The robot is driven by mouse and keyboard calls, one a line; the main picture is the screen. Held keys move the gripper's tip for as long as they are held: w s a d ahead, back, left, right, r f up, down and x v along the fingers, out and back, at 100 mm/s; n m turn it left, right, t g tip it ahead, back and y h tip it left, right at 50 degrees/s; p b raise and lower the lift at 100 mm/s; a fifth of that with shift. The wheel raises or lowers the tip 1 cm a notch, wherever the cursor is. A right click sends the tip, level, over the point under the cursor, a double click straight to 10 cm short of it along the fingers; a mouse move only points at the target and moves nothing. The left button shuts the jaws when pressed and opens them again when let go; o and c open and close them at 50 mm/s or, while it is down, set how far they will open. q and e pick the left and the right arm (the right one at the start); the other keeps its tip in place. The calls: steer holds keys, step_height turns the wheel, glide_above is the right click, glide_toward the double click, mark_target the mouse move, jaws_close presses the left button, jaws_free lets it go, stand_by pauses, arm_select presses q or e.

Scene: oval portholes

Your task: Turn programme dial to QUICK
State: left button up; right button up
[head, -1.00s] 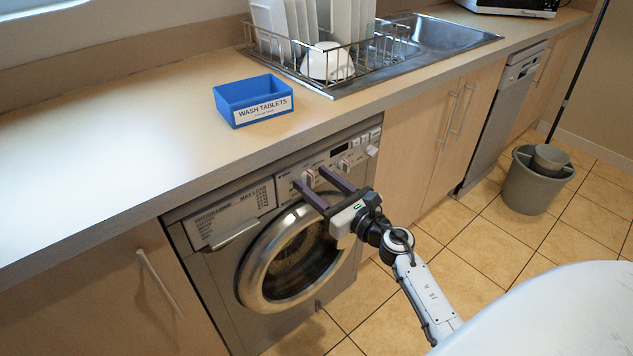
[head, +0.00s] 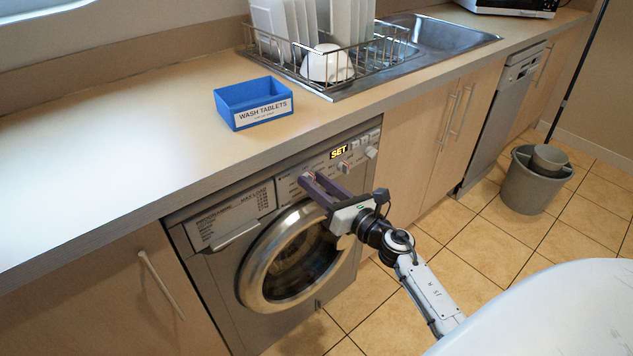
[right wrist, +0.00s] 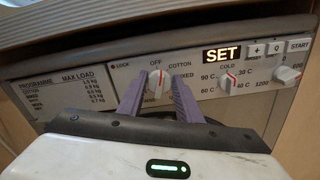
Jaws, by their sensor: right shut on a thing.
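The programme dial (right wrist: 158,83) is a pale round knob with a red mark, on the washing machine's panel. In the right wrist view its red mark is near the top, below the word OFF; COTTON and MIXED are printed to its right. I cannot make out a QUICK label. My right gripper (head: 310,180) is shut on the dial, one dark purple finger on each side; its fingers also show in the right wrist view (right wrist: 158,92). The panel display (right wrist: 222,54) reads SET in yellow. My left gripper is not in view.
Right of the programme dial are a temperature dial (right wrist: 229,80), another knob (right wrist: 288,75) and small buttons including START. The round door (head: 254,270) is below. A blue wash tablets box (head: 253,101) stands on the counter above.

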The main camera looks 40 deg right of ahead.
steer(key=m+p, duration=0.2)
steer(key=m, duration=0.5)
steer(key=m+p, duration=0.1)
steer(key=m, duration=0.6)
steer(key=f+m+p, duration=0.1)
steer(key=m+p, duration=0.1)
steer(key=m, duration=0.6)
steer(key=shift+d+f+p, duration=0.1)
steer(key=shift+d+p, duration=0.25)
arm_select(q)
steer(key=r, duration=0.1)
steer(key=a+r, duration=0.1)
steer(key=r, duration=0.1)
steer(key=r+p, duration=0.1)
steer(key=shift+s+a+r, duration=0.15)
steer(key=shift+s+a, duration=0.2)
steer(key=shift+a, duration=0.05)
arm_select(e)
steer(key=m, duration=0.5)
steer(key=shift+a+f, duration=0.2)
steer(key=shift+m, duration=0.4)
steer(key=o, duration=1)
steer(key=shift+o, duration=0.2)
